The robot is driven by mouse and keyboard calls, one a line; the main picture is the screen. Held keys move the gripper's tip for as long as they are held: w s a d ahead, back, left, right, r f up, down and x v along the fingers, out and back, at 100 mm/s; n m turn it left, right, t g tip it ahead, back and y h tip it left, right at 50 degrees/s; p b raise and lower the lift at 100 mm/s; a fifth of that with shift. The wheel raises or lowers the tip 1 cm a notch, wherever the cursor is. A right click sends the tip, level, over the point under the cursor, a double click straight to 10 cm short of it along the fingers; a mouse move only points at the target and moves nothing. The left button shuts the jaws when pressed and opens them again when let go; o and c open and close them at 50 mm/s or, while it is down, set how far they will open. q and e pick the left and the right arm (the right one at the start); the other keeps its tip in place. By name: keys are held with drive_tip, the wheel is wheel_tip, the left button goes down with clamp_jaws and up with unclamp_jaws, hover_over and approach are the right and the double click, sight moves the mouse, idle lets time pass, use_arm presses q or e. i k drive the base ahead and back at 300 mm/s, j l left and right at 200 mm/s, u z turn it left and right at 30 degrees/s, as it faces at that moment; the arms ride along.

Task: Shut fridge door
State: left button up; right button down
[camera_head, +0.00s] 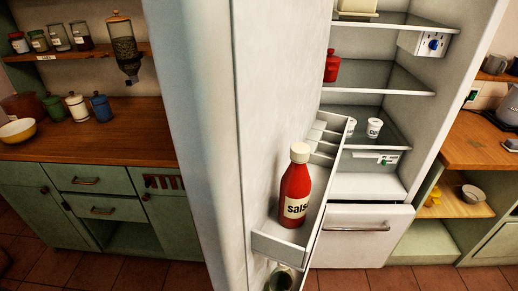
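The fridge door (280,90) stands wide open, coming toward me in the middle of the head view, with its inner side facing right. A door shelf (278,245) on it holds a red salsa bottle (295,190) with a cream cap, upright. The fridge interior (385,100) shows to the right, with glass shelves, a red jar (332,66) and small white cups (374,127). A drawer front with a handle (358,229) is below the shelves. Neither of my grippers shows in this view.
A wooden counter (100,135) with green cabinets stands left of the door. It holds a yellow bowl (18,131) and canisters (76,106). Another wooden counter (475,145) stands right of the fridge. Tiled floor (420,280) shows at the bottom.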

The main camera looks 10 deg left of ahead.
sight(241, 82)
drive_tip(key=j+z, duration=0.2)
drive_tip(key=j, duration=0.2)
drive_tip(key=k+j+z, duration=0.15)
drive_tip(key=j, duration=0.2)
drive_tip(key=j+z, duration=0.2)
drive_tip(key=j, duration=0.2)
drive_tip(key=k+j+z, duration=0.15)
drive_tip(key=j, duration=0.2)
